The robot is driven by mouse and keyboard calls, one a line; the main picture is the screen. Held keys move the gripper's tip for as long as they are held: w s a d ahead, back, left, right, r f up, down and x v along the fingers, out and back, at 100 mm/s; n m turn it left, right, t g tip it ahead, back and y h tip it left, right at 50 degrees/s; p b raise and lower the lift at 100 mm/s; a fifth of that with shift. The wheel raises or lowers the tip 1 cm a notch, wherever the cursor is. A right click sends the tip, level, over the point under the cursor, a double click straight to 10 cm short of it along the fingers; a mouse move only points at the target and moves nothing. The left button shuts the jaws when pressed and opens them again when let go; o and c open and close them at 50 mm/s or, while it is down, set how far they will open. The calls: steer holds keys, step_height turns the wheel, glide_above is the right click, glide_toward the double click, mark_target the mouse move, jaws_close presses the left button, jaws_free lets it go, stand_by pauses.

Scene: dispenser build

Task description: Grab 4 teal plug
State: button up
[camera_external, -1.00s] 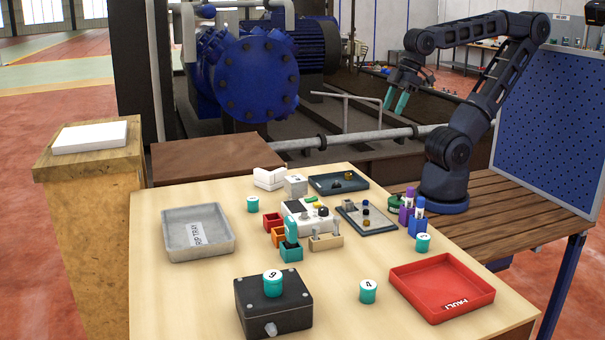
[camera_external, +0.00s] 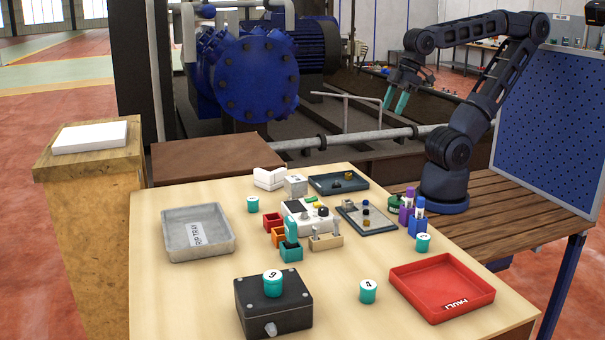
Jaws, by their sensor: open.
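A teal plug with a white top marked 4 (camera_external: 368,292) stands upright on the table, left of the red tray. Another teal plug (camera_external: 272,284), its top number reading like 6 or 9, stands on the black box. A third teal plug (camera_external: 423,243) stands near the tray's far edge; its number is too small to read surely. A further teal plug (camera_external: 253,205) stands near the grey tray. My gripper (camera_external: 396,100) has teal fingers, is open and empty, and hangs high beyond the table, far from the plugs.
The red tray (camera_external: 403,298) is empty at the right front. The grey tray (camera_external: 168,243) is at the left. The black box (camera_external: 297,318) stands at the front. Small coloured bins, a white device (camera_external: 291,208) and dark trays crowd the middle. The left front of the table is clear.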

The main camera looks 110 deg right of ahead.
steer(key=w+a+r+m+g, duration=0.1)
steer(key=w+a+r+m, duration=0.15)
steer(key=w, duration=0.35)
steer(key=w+a+r+m, duration=0.1)
steer(key=w+a, duration=0.3)
steer(key=w, duration=0.3)
steer(key=m+g, duration=0.4)
steer(key=m, duration=0.7)
glide_above(368, 285)
step_height(368, 285, down, 18)
steer(key=shift+w+f, duration=0.15)
steer(key=shift+f, duration=0.05)
steer(key=f, duration=1)
steer(key=shift+s, duration=0.2)
steer(key=c, duration=1.1)
